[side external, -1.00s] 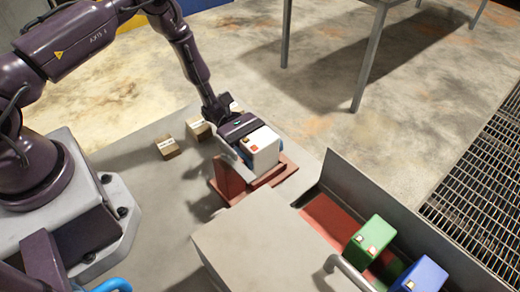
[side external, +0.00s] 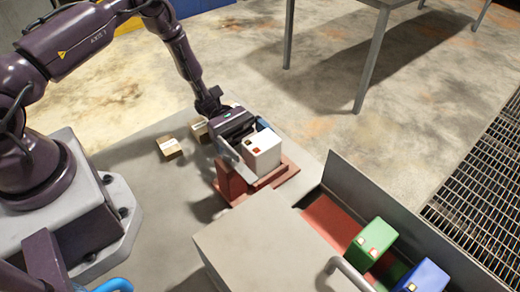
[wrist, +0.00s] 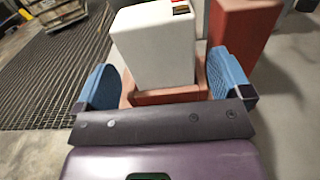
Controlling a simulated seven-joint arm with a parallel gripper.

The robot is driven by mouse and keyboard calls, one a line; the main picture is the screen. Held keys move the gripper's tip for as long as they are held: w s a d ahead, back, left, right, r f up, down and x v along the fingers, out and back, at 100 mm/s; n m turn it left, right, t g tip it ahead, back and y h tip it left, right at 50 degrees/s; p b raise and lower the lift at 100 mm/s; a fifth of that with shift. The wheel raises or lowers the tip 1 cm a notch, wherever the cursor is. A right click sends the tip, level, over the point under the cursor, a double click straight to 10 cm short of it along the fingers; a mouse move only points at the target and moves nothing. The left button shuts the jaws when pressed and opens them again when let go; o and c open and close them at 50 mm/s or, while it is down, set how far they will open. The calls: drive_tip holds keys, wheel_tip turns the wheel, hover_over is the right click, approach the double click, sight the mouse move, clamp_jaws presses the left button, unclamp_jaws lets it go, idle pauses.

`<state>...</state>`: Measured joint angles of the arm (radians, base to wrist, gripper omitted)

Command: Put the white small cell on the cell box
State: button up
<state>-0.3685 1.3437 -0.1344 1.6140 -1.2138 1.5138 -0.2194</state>
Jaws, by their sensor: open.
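The white small cell (side external: 262,151) stands upright on a low red stand (side external: 272,181), with small red and dark marks on its top. It also shows in the wrist view (wrist: 155,48), just ahead of my fingers. My gripper (side external: 246,138) is open behind the cell in the side view. In the wrist view its blue fingertips (wrist: 164,84) are spread to either side of the cell's near face, with gaps between. The grey box (side external: 338,205) with a red floor, apparently the cell box, is at the right. It holds a green cell (side external: 370,240) and a blue cell (side external: 421,276).
A red upright block (wrist: 240,28) rises beside the cell. Small cardboard boxes (side external: 169,148) lie left of my gripper. A grey cover with a handle (side external: 348,270) is in front of the red floor. The table's left middle is clear.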

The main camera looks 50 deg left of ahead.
drive_tip(key=shift+a, duration=1.5)
drive_tip(key=s+r+m+g+y, duration=0.35)
drive_tip(key=r+m+y, duration=0.6)
drive_tip(key=r, duration=0.75)
drive_tip(key=s+a+r+m+t+y, duration=0.4)
drive_tip(key=s+r+m+t+y, duration=0.4)
drive_tip(key=s+r, duration=0.5)
drive_tip(key=shift+s+r, duration=0.15)
drive_tip(key=shift+s, duration=0.05)
drive_tip(key=shift+s+a+r+m+t+y, duration=0.2)
drive_tip(key=shift+s+a+m+t+y, duration=0.05)
drive_tip(key=shift+t, duration=0.3)
drive_tip(key=c, duration=0.4)
drive_tip(key=shift+o, duration=0.2)
